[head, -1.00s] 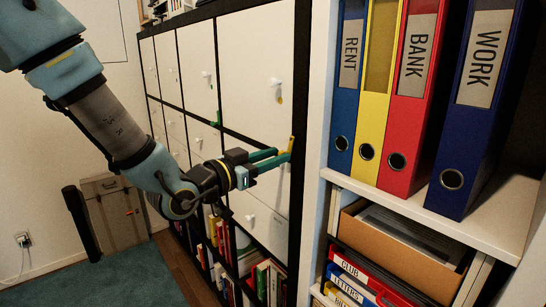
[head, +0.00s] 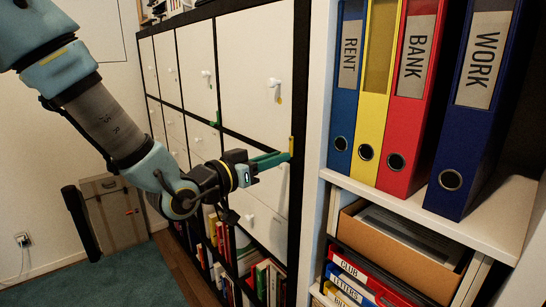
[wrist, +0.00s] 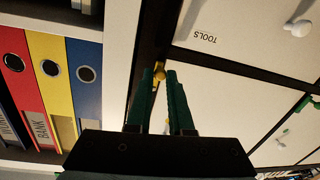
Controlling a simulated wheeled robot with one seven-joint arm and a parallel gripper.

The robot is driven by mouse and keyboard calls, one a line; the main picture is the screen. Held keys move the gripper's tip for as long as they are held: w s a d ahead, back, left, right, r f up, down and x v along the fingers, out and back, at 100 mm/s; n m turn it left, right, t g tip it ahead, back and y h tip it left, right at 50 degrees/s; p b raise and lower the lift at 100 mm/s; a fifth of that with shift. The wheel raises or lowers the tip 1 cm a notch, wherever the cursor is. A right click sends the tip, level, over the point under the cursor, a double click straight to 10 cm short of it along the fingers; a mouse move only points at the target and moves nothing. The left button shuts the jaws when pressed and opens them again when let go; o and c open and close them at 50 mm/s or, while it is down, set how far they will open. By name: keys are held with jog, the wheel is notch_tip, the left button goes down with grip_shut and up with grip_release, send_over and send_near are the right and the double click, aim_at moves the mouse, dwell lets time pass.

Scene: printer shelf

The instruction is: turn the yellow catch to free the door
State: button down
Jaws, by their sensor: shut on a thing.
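The yellow catch (head: 290,146) sits on the dark frame at the right edge of the white doors. It also shows in the wrist view (wrist: 160,72), between the tips of my green fingers. My gripper (head: 287,156) reaches it from the left and is shut on it. In the wrist view my gripper (wrist: 161,78) partly covers the catch. The white door marked TOOLS (wrist: 225,30) shows upside down in the wrist view. It is the lower right door (head: 268,190) in the head view and looks closed.
A white shelf (head: 490,222) with upright binders, such as the red BANK binder (head: 408,130), stands close on the right. White knobs stick out from the doors, such as the upper one (head: 275,84). Books (head: 268,280) fill the low compartments. A grey case (head: 117,215) stands at left.

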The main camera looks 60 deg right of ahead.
jog(key=c, duration=0.8)
grip_release()
jog(key=b+v, duration=0.2)
jog(key=v, duration=0.8)
jog(key=shift+a+b, duration=0.4)
